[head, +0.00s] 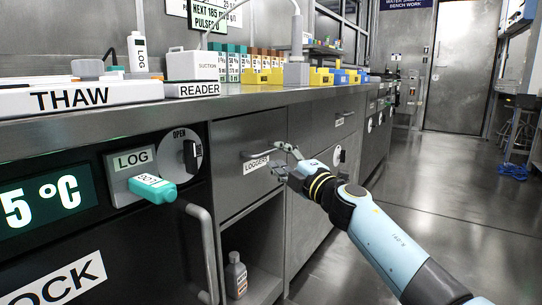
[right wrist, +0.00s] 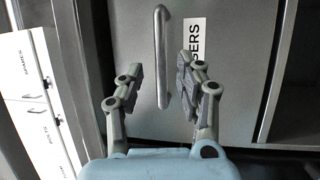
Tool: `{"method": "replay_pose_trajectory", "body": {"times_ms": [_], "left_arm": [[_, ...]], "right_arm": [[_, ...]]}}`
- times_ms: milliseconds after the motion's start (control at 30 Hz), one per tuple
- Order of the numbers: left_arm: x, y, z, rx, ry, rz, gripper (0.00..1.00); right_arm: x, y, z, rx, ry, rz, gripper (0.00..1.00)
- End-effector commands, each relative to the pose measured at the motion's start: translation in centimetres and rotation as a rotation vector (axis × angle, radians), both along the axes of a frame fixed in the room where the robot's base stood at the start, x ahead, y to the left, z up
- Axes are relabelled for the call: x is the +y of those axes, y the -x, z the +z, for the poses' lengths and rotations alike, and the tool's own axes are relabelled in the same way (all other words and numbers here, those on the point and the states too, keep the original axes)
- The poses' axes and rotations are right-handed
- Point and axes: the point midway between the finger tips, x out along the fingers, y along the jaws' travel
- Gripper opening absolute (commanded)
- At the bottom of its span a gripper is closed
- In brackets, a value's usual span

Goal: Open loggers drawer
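The loggers drawer (head: 230,185) is a grey metal front under the bench, flush with the cabinet, with a white "LOGGERS" label (head: 256,163). Its bar handle (head: 259,154) sits just above the label; in the right wrist view the handle (right wrist: 161,55) runs upright. My right gripper (head: 277,158) is at the drawer front by the handle's right end. In the right wrist view its open fingers (right wrist: 158,76) stand on either side of the handle, with a gap on both sides. The label is partly hidden behind the right finger there. My left gripper is not in view.
An open shelf with a bottle (head: 235,275) is below the drawer. To the left is a dark panel with a round dial (head: 180,153), a teal-capped item (head: 153,188) and a curved rail (head: 205,250). The floor (head: 440,215) to the right is clear.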

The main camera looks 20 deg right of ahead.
Motion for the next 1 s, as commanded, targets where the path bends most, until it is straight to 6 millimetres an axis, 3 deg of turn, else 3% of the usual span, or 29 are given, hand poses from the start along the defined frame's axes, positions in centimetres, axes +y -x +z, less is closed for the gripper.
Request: {"method": "replay_pose_trajectory", "body": {"times_ms": [233,600,900,1000], "left_arm": [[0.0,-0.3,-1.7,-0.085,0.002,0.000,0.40],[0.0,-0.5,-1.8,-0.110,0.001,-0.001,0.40],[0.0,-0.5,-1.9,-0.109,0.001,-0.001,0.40],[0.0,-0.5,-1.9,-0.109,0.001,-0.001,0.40]], "right_arm": [[0.9,-3.5,0.2,0.003,0.000,-0.001,0.36],[1.1,-4.1,0.6,0.003,-0.002,0.000,0.36],[1.1,-4.1,0.6,0.003,-0.002,-0.001,0.00],[1.1,-4.1,0.6,0.003,-0.002,-0.001,0.00]]}}
